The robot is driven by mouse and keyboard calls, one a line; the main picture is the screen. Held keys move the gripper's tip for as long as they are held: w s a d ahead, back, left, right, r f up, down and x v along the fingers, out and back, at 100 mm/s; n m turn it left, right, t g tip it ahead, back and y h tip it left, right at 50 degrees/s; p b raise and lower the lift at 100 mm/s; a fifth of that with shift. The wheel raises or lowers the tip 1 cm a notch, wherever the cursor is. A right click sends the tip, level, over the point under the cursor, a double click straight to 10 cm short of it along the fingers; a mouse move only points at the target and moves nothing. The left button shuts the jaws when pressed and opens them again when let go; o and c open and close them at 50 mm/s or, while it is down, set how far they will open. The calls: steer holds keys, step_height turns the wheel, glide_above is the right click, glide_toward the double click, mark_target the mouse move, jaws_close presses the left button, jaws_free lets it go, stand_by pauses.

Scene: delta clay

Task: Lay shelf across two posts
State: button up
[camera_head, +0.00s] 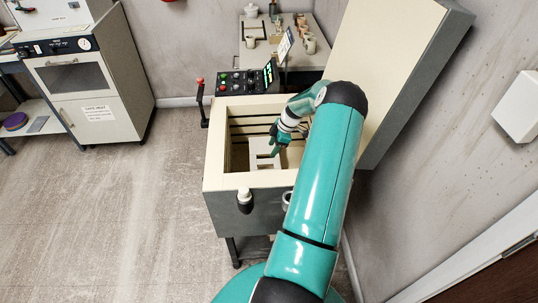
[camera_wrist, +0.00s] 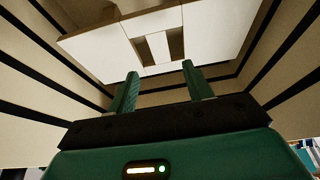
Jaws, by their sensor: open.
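A pale slotted shelf (camera_head: 266,147) is inside the open kiln, low in the chamber. It shows large in the wrist view (camera_wrist: 95,48), with openings near its middle and a pale strip between them. My gripper (camera_head: 276,146) reaches down into the kiln over the shelf. In the wrist view its two green fingers (camera_wrist: 160,68) are apart and empty, with their tips near the shelf's edge. I cannot tell whether they touch it. I cannot make out the two posts; what is under the shelf is hidden.
The kiln's pale rim (camera_head: 222,177) surrounds the chamber, and its raised lid (camera_head: 385,60) stands at the right. A control panel (camera_head: 240,82) sits behind the kiln. A table with pottery (camera_head: 309,46) is at the back. The floor at left is clear.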

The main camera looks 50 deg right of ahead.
steer(key=v, duration=0.5)
steer(key=w+a+r+m+g+h, duration=0.15)
steer(key=w+a+r, duration=0.25)
steer(key=a+r, duration=0.9)
steer(key=w+a+r+m+h, duration=0.15)
steer(key=w+a+r, duration=0.25)
steer(key=a+r, duration=0.85)
steer(key=s+a+r+m+t+h, duration=0.1)
steer(key=s+a+r, duration=0.3)
steer(key=a, duration=0.5)
steer(key=s+a+r+m+t, duration=0.1)
steer(key=s+a+r, duration=0.25)
steer(key=a, duration=0.55)
steer(key=s+a+m+t+y, duration=0.1)
steer(key=s+a+m, duration=0.2)
steer(key=s+a, duration=0.5)
steer(key=s, duration=0.3)
steer(key=shift+r+t, duration=0.3)
steer(key=shift+t, duration=0.05)
steer(key=shift+s+a, duration=0.1)
steer(key=shift+a, duration=0.05)
